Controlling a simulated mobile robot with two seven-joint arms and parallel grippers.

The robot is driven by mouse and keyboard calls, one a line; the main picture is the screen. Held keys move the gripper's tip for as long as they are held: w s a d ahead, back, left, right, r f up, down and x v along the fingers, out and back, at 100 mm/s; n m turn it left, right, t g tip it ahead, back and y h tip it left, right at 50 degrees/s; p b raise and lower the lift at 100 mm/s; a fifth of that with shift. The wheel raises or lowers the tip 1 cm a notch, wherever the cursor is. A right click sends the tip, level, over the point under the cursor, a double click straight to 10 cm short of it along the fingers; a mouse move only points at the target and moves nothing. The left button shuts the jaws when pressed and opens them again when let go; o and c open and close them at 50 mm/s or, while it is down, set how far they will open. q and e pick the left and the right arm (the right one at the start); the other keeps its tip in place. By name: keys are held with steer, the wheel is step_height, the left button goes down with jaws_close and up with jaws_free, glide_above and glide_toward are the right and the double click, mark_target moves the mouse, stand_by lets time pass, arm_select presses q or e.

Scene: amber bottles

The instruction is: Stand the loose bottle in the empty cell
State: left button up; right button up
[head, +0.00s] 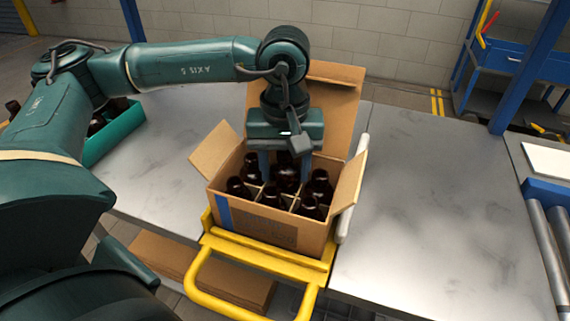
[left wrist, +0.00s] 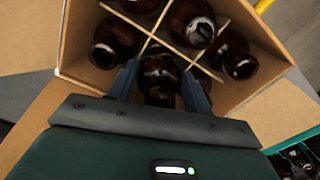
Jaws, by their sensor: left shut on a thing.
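An open cardboard box (head: 240,219) with dividers stands on the table and holds several dark amber bottles, such as one at the front (head: 308,208) and one at the left (head: 237,187). My left gripper (head: 285,172) points straight down into the far part of the box. In the left wrist view my left gripper (left wrist: 160,88) is shut on a bottle (left wrist: 159,72), upright between its two fingers, beside the box wall. Neighbouring bottles (left wrist: 114,43) stand close around it. The held bottle's base is hidden, so I cannot tell whether it touches the cell floor. My right gripper is not in view.
The box flaps are folded outward, with a tall one (head: 337,90) behind my gripper. A yellow frame (head: 262,252) is at the box's front. A teal crate (head: 117,135) with bottles stands at the left. The metal table (head: 430,210) is clear to the right.

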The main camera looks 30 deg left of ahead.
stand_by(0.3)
arm_select(q)
steer(key=o, duration=1.1)
steer(key=shift+f, duration=0.1)
step_height(320, 180, up, 14)
steer(key=shift+f, duration=0.25)
